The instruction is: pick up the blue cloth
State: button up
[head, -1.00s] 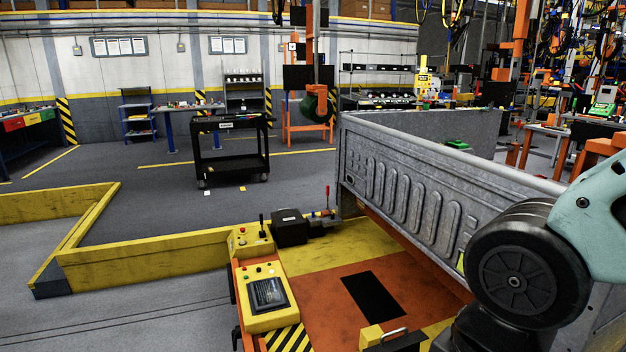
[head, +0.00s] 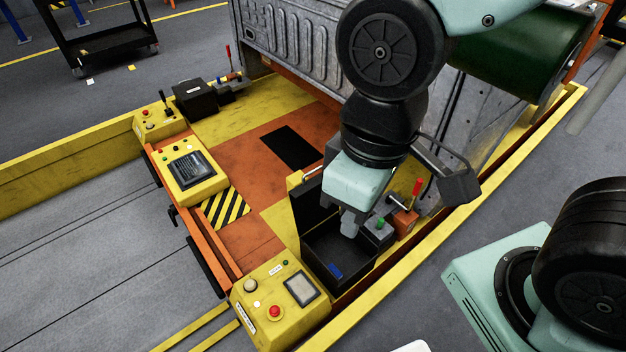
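A small dark blue piece (head: 336,270) lies in the black open bin (head: 355,283), near its front left wall. It is the blue thing I see there, but it is too small to make out as cloth. My gripper (head: 349,226) points down over the back part of the bin, above and to the right of the blue piece and apart from it. Its fingers are small and seen from behind my wrist, so the gap between them does not show. I see nothing held in it.
A yellow control box (head: 275,300) with a red button stands left of the bin. Close to my gripper on the right are a grey box with a green knob (head: 379,228) and an orange box with a red handle (head: 405,222). The orange platform (head: 240,160) is mostly clear.

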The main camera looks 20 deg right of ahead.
aim_at(334, 270)
jog(key=k+l, duration=0.1)
jog(key=k, duration=1)
